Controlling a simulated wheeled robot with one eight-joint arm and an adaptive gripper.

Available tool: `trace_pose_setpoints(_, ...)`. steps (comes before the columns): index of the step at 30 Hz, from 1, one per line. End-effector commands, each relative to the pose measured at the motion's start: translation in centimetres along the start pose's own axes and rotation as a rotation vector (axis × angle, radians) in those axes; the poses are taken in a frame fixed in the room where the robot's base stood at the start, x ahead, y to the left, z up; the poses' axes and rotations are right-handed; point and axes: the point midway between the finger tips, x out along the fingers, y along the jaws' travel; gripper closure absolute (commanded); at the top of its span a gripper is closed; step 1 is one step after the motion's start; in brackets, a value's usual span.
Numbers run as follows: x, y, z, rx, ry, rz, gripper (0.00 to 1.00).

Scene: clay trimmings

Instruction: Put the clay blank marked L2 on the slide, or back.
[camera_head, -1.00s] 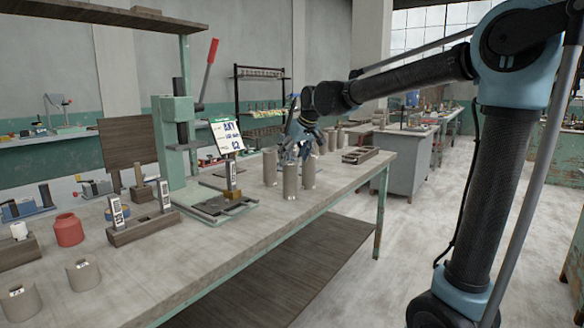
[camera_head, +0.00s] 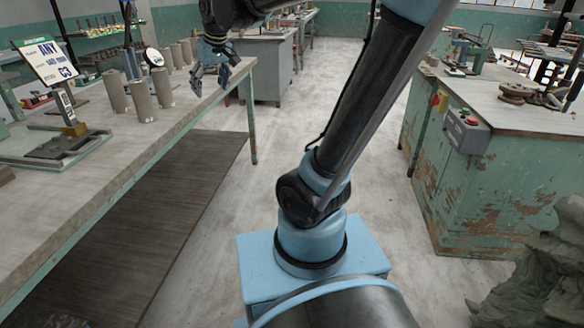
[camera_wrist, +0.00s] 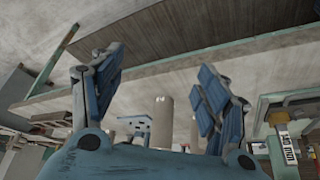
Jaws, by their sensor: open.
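Several grey clay cylinders stand upright on the bench in the head view, among them a front one (camera_head: 141,101), a left one (camera_head: 116,92) and a right one (camera_head: 163,88). No L2 mark can be read on any of them. My gripper (camera_head: 210,80) hangs open and empty at the bench's right edge, right of the cylinders. In the wrist view its fingers (camera_wrist: 160,88) are spread, with cylinders (camera_wrist: 162,122) beyond them.
A sign (camera_head: 50,62) reading "ANY" and "C3" stands above the press. The bench top (camera_head: 125,143) is bare in front of the cylinders. A worn green cabinet (camera_head: 500,185) with a control box stands at the right. The floor between is open.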

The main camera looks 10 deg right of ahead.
Motion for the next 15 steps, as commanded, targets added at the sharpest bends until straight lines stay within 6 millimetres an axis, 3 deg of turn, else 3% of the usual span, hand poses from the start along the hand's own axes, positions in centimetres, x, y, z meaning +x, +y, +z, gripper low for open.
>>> trace_pose_setpoints(1, 0.1, 1.5, 2.6, 0.035, -0.015, 0.016, 0.32)
trace_pose_setpoints(6, 0.7, 4.9, 10.9, 0.139, -0.069, 0.06, 0.32)
trace_pose_setpoints(15, 3.2, 7.7, 25.5, 0.327, -0.164, 0.125, 0.32)
